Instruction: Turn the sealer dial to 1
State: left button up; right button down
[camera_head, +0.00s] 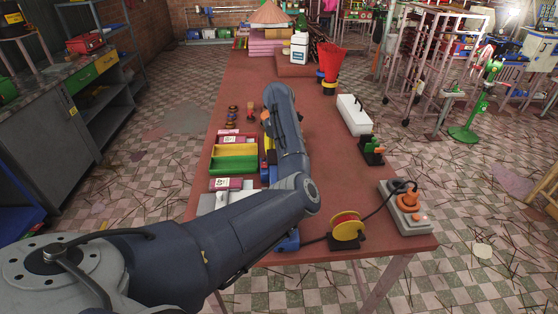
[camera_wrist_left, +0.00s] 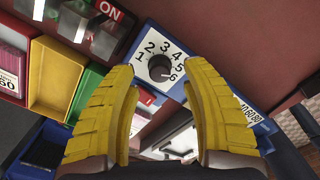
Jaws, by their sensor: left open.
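The sealer dial (camera_wrist_left: 159,68) is a dark round knob on a white face numbered 1 to 6, set in a blue housing (camera_wrist_left: 148,32). The exact number its pointer marks is too small to tell, though a light mark sits on the knob's lower right. My left gripper (camera_wrist_left: 160,74) is open, with its yellow ribbed fingers on either side of the dial in the left wrist view. I see no contact between fingers and knob. In the head view my left arm largely hides the dial area. My right gripper is not in view.
Yellow (camera_wrist_left: 57,78) and green (camera_wrist_left: 86,95) trays lie left of the dial. A dark panel (camera_wrist_left: 80,22) marked ON is at the upper left. A yellow spool (camera_head: 347,228) and an orange device on a grey base (camera_head: 409,205) stand at the table's near right.

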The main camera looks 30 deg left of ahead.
pick_arm(q)
jog(key=shift+f, duration=1.15)
jog(key=shift+o, duration=0.3)
grip_shut()
